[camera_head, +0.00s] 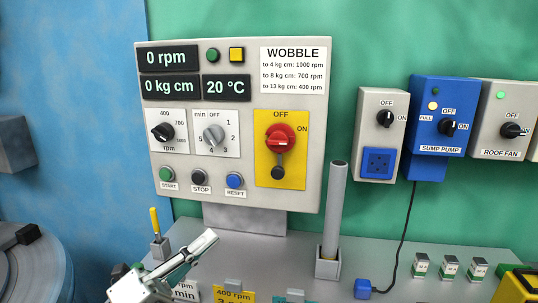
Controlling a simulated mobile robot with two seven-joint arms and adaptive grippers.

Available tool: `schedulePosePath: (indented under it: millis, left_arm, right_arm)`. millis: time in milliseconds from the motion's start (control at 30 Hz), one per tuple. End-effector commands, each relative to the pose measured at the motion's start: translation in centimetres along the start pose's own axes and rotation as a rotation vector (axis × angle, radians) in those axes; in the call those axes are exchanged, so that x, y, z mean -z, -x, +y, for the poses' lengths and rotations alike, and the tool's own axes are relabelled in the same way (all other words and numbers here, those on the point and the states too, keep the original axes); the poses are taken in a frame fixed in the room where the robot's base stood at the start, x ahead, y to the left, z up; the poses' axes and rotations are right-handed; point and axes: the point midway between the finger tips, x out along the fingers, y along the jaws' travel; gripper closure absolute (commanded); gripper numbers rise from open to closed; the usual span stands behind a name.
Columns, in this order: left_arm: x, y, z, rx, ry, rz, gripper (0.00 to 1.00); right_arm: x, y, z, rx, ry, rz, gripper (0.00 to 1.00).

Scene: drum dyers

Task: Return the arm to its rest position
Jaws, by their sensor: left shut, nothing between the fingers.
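My left gripper (203,246) is at the bottom left, light grey, reaching up and to the right over the bench front. It is shut with nothing in it. The rest of my left arm is cut off by the bottom edge. My right gripper is not in view.
A grey post stands in a holder (327,266) right of my gripper. A yellow-handled tool (155,222) stands in a holder to its left. Label cards (234,294) lie below. Several small boxes (450,267) and a blue plug (363,289) sit right. A drum (35,268) is far left.

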Motion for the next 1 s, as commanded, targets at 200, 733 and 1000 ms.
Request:
schedulePosePath:
  millis: [200,733,1000]
  left_arm:
    - [-4.0,2.5,0.8,-0.018,0.119,-0.269,1.00]
    - [-7.8,23.4,12.4,-0.428,0.556,-1.159,1.00]
    - [-2.2,33.7,16.0,-0.729,0.694,-1.430,1.00]
  right_arm:
    - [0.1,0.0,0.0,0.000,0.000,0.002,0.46]
    - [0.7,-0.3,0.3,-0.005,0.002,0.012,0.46]
    - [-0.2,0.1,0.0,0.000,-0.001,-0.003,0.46]
